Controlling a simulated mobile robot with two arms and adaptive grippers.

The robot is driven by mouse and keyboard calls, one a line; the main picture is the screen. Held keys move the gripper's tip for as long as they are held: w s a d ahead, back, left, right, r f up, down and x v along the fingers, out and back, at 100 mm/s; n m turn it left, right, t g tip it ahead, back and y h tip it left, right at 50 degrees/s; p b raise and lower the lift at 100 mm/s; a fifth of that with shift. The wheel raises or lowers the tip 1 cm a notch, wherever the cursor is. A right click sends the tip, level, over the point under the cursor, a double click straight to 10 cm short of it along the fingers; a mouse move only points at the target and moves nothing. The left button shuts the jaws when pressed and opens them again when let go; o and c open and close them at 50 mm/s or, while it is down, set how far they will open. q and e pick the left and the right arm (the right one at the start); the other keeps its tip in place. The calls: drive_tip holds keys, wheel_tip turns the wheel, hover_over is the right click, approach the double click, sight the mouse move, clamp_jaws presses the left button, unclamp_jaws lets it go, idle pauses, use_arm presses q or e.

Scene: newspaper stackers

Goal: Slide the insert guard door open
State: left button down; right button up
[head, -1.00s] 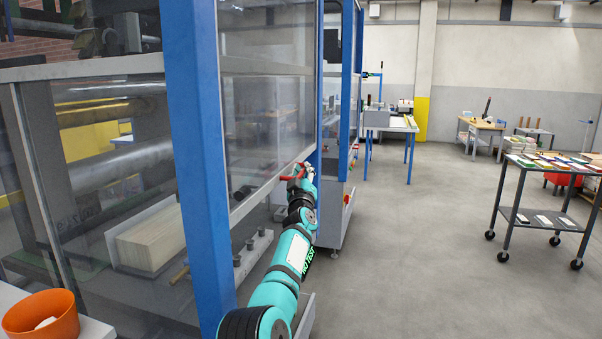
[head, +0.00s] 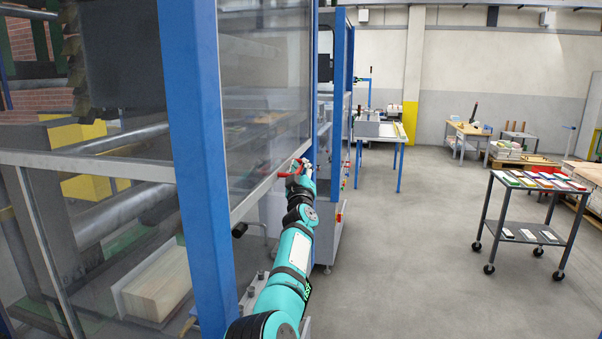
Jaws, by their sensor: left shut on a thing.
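The insert guard door (head: 265,90) is a large clear pane in a grey frame, right of a blue post in the head view. A red handle (head: 286,175) sits at its lower far corner. My left gripper (head: 301,170) is shut on the red handle, beside a far blue post. The fingers are small and partly hidden by the handle and wrist. I cannot tell how far the door is open. My right gripper is out of view.
The near blue post (head: 195,150) stands close to my left arm. Behind the clear panel at left are metal rollers (head: 125,208) and a pale paper stack (head: 158,285). A dark cart (head: 530,190) stands at right. The grey floor between is clear.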

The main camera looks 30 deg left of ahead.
use_arm(q)
drive_tip(key=shift+r+p, duration=0.75)
drive_tip(key=shift+r, duration=0.85)
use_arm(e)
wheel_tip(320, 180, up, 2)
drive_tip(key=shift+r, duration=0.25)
use_arm(q)
drive_tip(key=c, duration=1.6)
unclamp_jaws()
drive_tip(key=shift+d+f, duration=0.1)
drive_tip(key=shift+f, duration=0.05)
drive_tip(key=shift+s+d+f, duration=0.2)
drive_tip(key=shift+s+d, duration=0.1)
drive_tip(key=shift+s, duration=0.1)
drive_tip(key=v, duration=1.1)
